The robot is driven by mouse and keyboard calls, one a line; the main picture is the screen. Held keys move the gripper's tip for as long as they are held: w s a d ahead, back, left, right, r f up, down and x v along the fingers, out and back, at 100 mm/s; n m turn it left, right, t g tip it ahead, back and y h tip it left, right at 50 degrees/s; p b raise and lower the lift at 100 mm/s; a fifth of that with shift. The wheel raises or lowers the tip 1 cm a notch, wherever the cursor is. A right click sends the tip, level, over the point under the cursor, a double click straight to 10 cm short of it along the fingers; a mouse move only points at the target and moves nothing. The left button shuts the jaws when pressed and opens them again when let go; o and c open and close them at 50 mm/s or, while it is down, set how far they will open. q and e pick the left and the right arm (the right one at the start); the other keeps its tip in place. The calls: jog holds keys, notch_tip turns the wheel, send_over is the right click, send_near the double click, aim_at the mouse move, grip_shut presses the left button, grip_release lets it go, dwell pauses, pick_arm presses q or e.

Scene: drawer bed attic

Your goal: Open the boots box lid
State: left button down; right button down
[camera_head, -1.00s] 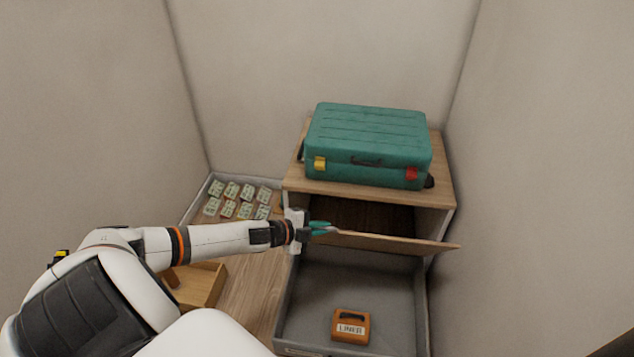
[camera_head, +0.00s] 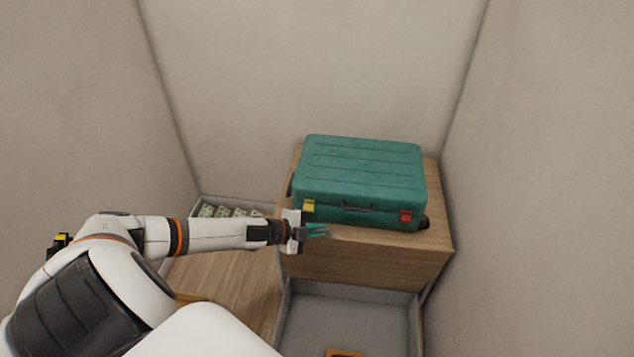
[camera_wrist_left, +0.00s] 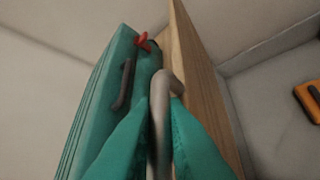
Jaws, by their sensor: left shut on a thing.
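A wooden box (camera_head: 375,265) stands against the back wall, its front covered by a wooden panel; it also shows in the left wrist view (camera_wrist_left: 195,85). A teal suitcase (camera_head: 360,175) with a yellow and a red latch lies on top; it also shows at left in the left wrist view (camera_wrist_left: 98,95). My left gripper (camera_head: 318,231) is at the panel's upper left, just below the suitcase's yellow latch. Its teal fingers are shut on a grey bar handle (camera_wrist_left: 160,105). No label naming the boots box is visible. My right gripper is not in view.
A grey open drawer (camera_head: 345,318) lies below the box, with an orange case (camera_head: 343,353) cut off at the frame's bottom. A tray (camera_head: 208,197) with several patterned packets is at left. Bare walls close in both sides.

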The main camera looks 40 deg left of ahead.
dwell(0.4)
pick_arm(q)
jog(key=c, duration=1.5)
grip_release()
jog(key=shift+s, duration=0.1)
jog(key=shift+s, duration=0.1)
jog(key=p+v, duration=0.2)
jog(key=v, duration=1)
jog(key=shift+r+p, duration=0.2)
jog(key=shift+p, duration=0.2)
